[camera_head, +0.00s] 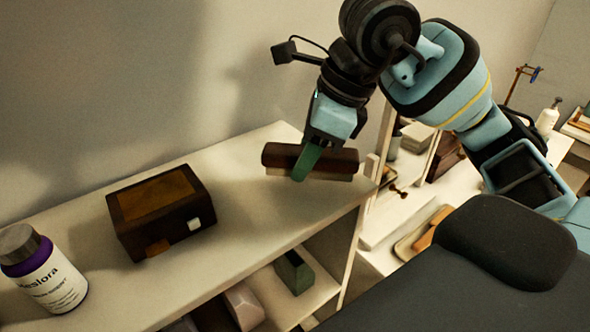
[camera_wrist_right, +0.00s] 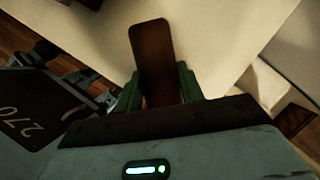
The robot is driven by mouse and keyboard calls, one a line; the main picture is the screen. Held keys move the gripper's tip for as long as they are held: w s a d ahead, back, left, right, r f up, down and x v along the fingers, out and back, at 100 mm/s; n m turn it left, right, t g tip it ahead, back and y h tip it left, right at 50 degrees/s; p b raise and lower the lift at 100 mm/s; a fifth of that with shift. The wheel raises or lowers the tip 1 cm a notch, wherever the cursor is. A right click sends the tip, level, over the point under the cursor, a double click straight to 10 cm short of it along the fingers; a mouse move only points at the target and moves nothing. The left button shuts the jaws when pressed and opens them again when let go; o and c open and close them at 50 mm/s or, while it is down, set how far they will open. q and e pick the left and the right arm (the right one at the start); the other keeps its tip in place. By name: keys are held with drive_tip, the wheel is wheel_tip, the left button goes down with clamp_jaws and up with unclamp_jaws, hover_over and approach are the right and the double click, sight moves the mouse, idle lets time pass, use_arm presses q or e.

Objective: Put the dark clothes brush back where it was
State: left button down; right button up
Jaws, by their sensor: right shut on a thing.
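The dark clothes brush (camera_head: 335,161) is a long dark brown block with a paler underside, at the right end of the white shelf top. My right gripper (camera_head: 306,162) is shut on it from above, with a green finger across its side. In the right wrist view the brush (camera_wrist_right: 153,55) lies between the two green fingers (camera_wrist_right: 160,90). The brush is level and at or just above the shelf surface; I cannot tell whether it touches. My left gripper is not in view.
A dark wooden box (camera_head: 160,210) and a white bottle with a purple band (camera_head: 45,275) stand on the shelf top (camera_head: 250,160). A green block (camera_head: 294,272) is on the level below. A small upright (camera_head: 370,167) rises at the shelf's right end. Free surface lies between box and brush.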

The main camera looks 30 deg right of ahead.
drive_tip(key=shift+w+a+f, duration=0.1)
drive_tip(key=shift+w+a, duration=0.65)
drive_tip(key=shift+a, duration=0.15)
drive_tip(key=shift+f, duration=1.8)
drive_tip(key=shift+f, duration=0.15)
drive_tip(key=o, duration=0.9)
drive_tip(key=v, duration=1.2)
drive_tip(key=shift+s, duration=0.1)
